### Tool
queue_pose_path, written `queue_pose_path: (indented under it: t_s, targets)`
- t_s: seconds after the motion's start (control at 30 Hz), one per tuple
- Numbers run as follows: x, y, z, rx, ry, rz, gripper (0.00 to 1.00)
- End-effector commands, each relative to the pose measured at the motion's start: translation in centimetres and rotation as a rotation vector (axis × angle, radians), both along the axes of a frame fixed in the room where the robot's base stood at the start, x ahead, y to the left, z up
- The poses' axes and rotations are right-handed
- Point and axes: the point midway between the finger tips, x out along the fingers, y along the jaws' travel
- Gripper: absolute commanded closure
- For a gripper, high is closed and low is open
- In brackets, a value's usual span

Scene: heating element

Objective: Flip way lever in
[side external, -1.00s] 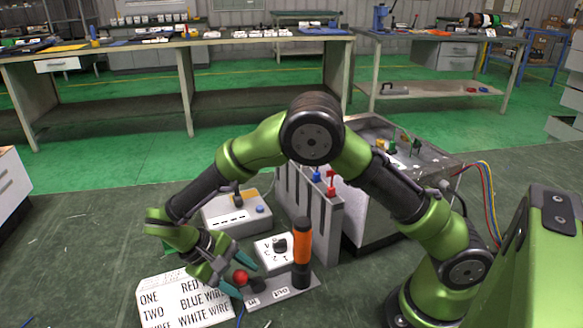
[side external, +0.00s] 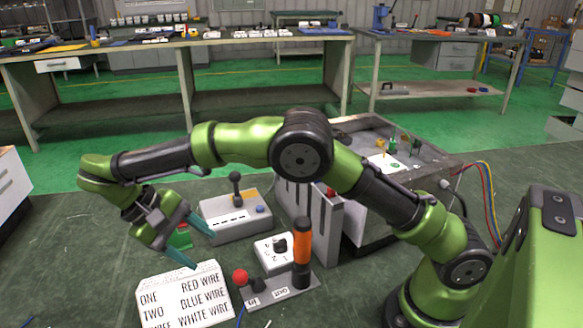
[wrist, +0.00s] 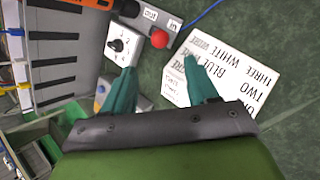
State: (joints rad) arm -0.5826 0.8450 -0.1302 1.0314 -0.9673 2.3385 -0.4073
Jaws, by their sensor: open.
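A low grey base (side external: 294,295) on the floor carries a short lever with a red ball knob (side external: 240,276) and a tall orange and black handle (side external: 302,245). Two small labels read "in" (wrist: 173,25) and "out" (wrist: 150,14) in the wrist view. The red knob (wrist: 160,39) sits at the base's end, near the "in" label. My gripper (side external: 202,248) is open and empty, above and to the left of the red knob. In the wrist view, the knob shows beyond and between my teal fingertips (wrist: 160,66), apart from them.
A white box with a black dial (side external: 275,250) stands just behind the base. A joystick box (side external: 235,218) is farther back. A printed wire sheet (side external: 185,297) lies left of the base. A grey slotted panel (side external: 325,232) stands behind right. Open floor lies to the left.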

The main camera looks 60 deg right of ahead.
Motion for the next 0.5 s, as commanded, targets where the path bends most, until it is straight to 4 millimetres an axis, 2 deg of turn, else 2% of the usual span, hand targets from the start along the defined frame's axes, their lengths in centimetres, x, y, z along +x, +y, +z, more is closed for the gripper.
queue_pose_path:
  t_s: [0.2, 0.5]
  targets:
    - [1.1, 1.0, 2.2, -0.004, -0.001, 0.000, 0.42]
    - [1.5, 1.7, 3.2, 0.002, -0.002, -0.002, 0.42]
